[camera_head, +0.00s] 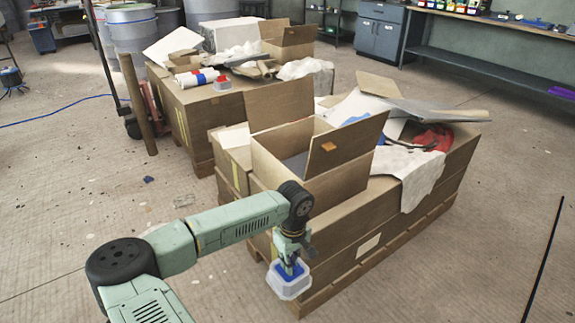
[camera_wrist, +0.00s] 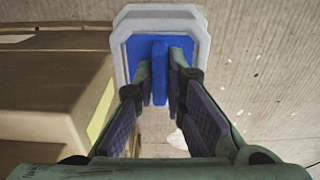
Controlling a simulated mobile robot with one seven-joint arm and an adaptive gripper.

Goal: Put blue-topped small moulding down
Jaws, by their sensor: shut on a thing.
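The blue-topped small moulding (camera_head: 289,284) is a pale, octagonal-looking piece with a blue top. It hangs below my gripper (camera_head: 289,268) beside the near end of the cardboard-covered pallet stack. In the wrist view the moulding (camera_wrist: 120,62) has a light grey stepped rim, and a raised blue bar stands on its blue top. The fingers of my gripper (camera_wrist: 160,90) are shut on this bar, one on each side. The moulding appears held above the concrete floor, apart from the stack's side. Its underside is hidden.
The near pallet stack (camera_head: 365,240) carries an open cardboard box (camera_head: 290,160), a white cloth (camera_head: 405,172) and a red item (camera_head: 434,137). A second loaded stack (camera_head: 205,110) stands behind. A workbench (camera_head: 500,20) lines the back wall. Floor at right (camera_head: 480,260) is open.

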